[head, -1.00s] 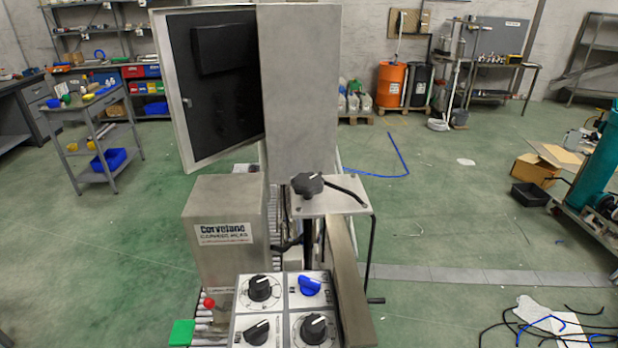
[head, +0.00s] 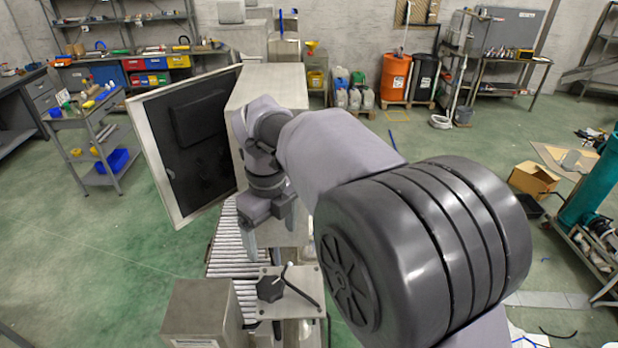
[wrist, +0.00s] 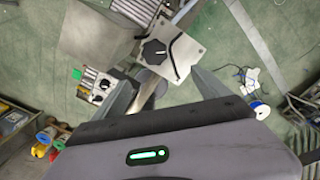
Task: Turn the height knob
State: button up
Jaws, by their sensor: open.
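A black lobed knob (head: 270,288), which I take to be the height knob, sits on a light metal plate (head: 306,277) in the lower middle of the head view. The knob also shows in the wrist view (wrist: 154,51), on the same plate, near top centre. A thin black lever lies beside the knob on the plate. My gripper (head: 271,238) is open and empty above and beyond the knob in the head view. In the wrist view its two grey fingers (wrist: 164,82) are spread wide, with the knob ahead of them and not touched.
A grey metal box (head: 203,312) stands left of the plate. A roller conveyor (head: 226,250) and a tall cabinet with an open dark door (head: 196,135) lie beyond. Open green floor lies at left.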

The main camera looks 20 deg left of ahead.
aim_at(270, 285)
jog(key=shift+m, duration=0.5)
jog(key=f, duration=0.6)
jog(key=a+f, duration=0.1)
jog(key=f, duration=0.4)
jog(key=a+f, duration=0.1)
jog(key=f, duration=0.5)
jog(key=shift+s+f, duration=0.35)
jog(key=c, duration=1.4)
